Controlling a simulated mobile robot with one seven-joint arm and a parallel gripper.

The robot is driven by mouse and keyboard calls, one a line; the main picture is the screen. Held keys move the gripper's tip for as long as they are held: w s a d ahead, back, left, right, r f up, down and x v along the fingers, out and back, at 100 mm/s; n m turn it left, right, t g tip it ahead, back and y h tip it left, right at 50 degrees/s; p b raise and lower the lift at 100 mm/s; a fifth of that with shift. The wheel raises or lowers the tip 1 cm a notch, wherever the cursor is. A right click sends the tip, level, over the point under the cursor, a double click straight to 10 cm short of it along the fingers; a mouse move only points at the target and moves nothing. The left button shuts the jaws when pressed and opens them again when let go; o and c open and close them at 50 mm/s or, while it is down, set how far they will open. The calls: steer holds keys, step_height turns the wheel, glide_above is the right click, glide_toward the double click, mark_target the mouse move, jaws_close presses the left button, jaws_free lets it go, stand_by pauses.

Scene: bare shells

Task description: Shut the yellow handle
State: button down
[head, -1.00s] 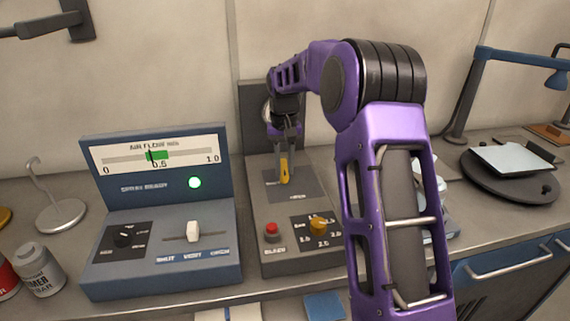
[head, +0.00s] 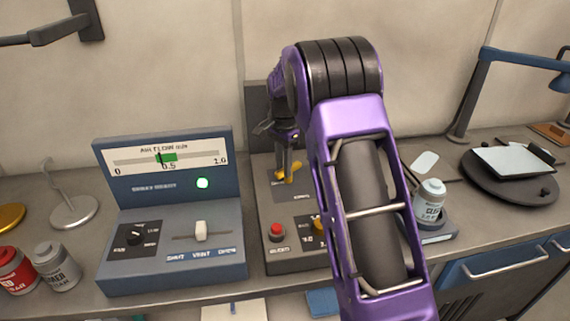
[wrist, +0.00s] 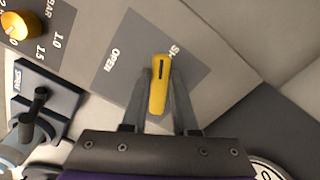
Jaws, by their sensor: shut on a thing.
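The yellow handle (head: 290,172) is on the grey panel of the middle console, partly hidden by my arm in the head view. In the wrist view the yellow handle (wrist: 159,88) stands between the two fingers of my gripper (wrist: 160,92), which is shut on it. The handle covers part of a label starting "SH", and the word "OPEN" lies to its left. In the head view my gripper (head: 285,153) is small and reaches down to the handle.
A red button (head: 277,232) and an orange knob (wrist: 14,26) are on the same console. A blue-grey gauge box (head: 170,210) with a lit green lamp stands to the left. A white-labelled jar (head: 430,203) stands right of my arm.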

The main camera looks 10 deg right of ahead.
steer(key=m, duration=0.3)
steer(key=w+m, duration=0.1)
steer(key=m, duration=0.1)
steer(key=shift+a+m, duration=0.1)
steer(key=shift+m, duration=0.3)
stand_by(0.4)
steer(key=c, duration=0.7)
jaws_free()
step_height(320, 180, up, 17)
steer(key=shift+r, duration=0.2)
